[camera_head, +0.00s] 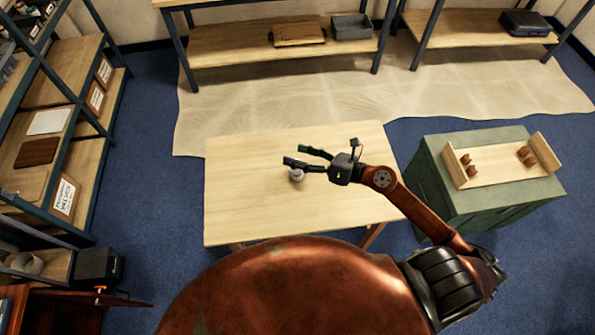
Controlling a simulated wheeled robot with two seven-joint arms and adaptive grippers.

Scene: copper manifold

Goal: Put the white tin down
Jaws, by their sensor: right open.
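A small whitish tin (297,175) is over the middle of the light wooden table (240,208), and it appears to stand on the tabletop. My right gripper (302,157) reaches in from the right with its fingers pointing left. Its two fingers are spread apart, and it is open. The lower finger passes right by the top of the tin and partly hides it. I cannot tell whether that finger touches the tin. My left gripper is not in view.
The table is otherwise clear. A green cabinet (437,198) with a wooden tray (497,179) holding several small copper-brown pieces stands at the right. Shelves (75,75) line the left, and workbenches (250,47) stand at the back.

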